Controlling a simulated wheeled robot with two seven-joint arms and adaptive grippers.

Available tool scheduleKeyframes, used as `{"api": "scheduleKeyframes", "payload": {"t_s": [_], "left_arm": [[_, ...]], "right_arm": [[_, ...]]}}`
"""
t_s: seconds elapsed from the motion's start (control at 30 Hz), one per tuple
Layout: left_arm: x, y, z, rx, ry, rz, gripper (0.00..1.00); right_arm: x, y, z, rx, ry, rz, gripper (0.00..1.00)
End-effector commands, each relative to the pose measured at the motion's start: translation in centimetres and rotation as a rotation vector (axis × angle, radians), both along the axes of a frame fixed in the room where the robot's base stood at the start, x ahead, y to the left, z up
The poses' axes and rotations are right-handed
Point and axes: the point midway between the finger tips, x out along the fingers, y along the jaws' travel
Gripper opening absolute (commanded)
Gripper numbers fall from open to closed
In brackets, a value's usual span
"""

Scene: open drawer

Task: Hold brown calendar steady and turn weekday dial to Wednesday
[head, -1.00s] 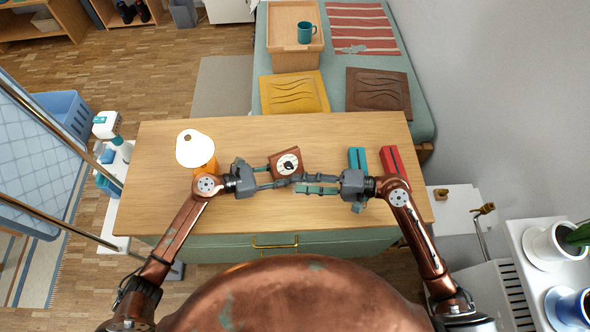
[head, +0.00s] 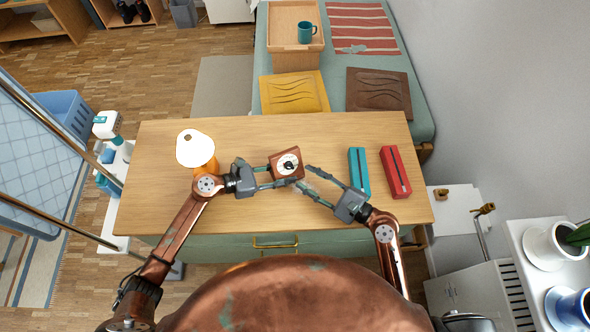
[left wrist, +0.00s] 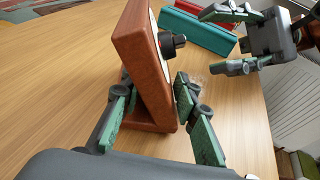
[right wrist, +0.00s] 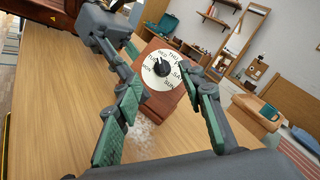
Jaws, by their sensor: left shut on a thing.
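The brown calendar (head: 278,160) is a tilted block on the wooden table. My left gripper (head: 284,175) is shut on its lower part, one finger on each side, as the left wrist view shows. The white weekday dial (right wrist: 148,81) faces my right gripper (head: 306,177), with a black knob (right wrist: 161,67) at its centre. Day names ring the dial, with WED at its upper left. I cannot tell which day the knob marks. My right gripper is open in front of the calendar, its fingers spread either side of the dial in the right wrist view, apart from the knob.
A teal box (head: 359,172) and a red box (head: 396,171) lie right of the calendar. An orange lamp with a white shade (head: 195,149) stands on the left. A drawer handle (head: 275,241) is on the table's front. The table's back middle is clear.

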Motion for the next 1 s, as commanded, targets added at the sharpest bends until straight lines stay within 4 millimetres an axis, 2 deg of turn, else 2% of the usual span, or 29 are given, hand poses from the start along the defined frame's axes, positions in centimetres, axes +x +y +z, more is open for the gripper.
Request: {"api": "scheduleKeyframes", "payload": {"t_s": [0.03, 0.1, 0.3, 0.7, 1.0], "left_arm": [[-0.1, 0.1, -0.6, 0.01, 0.004, -0.001, 0.15], [-0.1, 0.1, -0.6, 0.01, 0.004, -0.001, 0.15], [-0.1, 0.1, -0.7, 0.01, 0.004, -0.001, 0.15], [-0.2, 0.1, -0.7, 0.011, 0.006, -0.001, 0.15], [-0.2, 0.1, -0.7, 0.012, 0.006, -0.001, 0.15]], "right_arm": [[0.7, 0.9, 0.0, 0.004, -0.001, 0.0, 0.37], [1.4, 1.9, 0.0, 0.002, -0.002, 0.001, 0.37], [2.8, 3.8, -0.1, 0.001, 0.0, 0.001, 0.37], [3.2, 4.3, -0.1, -0.002, 0.0, 0.001, 0.37], [3.2, 4.3, -0.1, -0.002, 0.0, 0.001, 0.17]]}}
